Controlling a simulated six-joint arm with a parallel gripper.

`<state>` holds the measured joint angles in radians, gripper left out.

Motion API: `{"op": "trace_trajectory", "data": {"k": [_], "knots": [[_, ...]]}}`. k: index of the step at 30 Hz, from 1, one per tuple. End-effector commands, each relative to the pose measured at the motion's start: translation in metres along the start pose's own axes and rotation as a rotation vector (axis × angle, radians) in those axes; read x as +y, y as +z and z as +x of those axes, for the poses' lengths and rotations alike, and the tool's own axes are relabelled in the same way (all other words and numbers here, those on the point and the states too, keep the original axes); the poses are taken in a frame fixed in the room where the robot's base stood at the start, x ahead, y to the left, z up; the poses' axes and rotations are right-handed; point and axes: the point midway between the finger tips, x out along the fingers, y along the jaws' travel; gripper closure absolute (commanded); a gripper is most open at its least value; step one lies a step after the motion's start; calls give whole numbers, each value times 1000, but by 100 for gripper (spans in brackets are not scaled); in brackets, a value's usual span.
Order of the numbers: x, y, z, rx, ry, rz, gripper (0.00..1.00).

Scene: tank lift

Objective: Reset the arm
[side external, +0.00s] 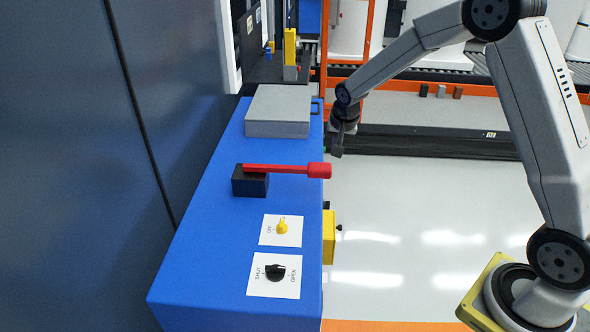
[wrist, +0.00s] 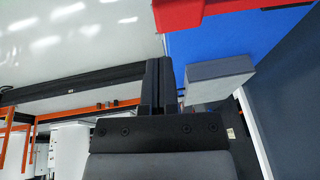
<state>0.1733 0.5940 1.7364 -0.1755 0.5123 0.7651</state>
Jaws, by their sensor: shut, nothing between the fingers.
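My gripper (side external: 338,152) hangs at the right of the blue bench, past its edge and above the floor, in the side view. Its fingers are shut with nothing between them; in the wrist view the dark fingers (wrist: 160,68) lie side by side. A red lever (side external: 290,171) on a black block (side external: 250,182) lies across the bench top, its wide end at the right edge. The gripper is apart from the lever, farther back. The red lever also shows at the top of the wrist view (wrist: 205,12).
The blue bench (side external: 200,255) carries a grey box (side external: 279,111), a yellow knob (side external: 282,227) and a black knob marked SHUT and OPEN (side external: 275,271). A yellow box (side external: 328,237) is on its right side. A dark wall (side external: 60,150) stands at left.

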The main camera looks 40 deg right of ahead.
Motion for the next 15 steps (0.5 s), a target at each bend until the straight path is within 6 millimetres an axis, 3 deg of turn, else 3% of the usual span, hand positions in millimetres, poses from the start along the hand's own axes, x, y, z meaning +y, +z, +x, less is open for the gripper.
{"op": "trace_trajectory", "data": {"k": [10,15], "knots": [[0,3,-2,-2,-1,-10,100],[2,18,-11,-10,-9,-68,100]]}}
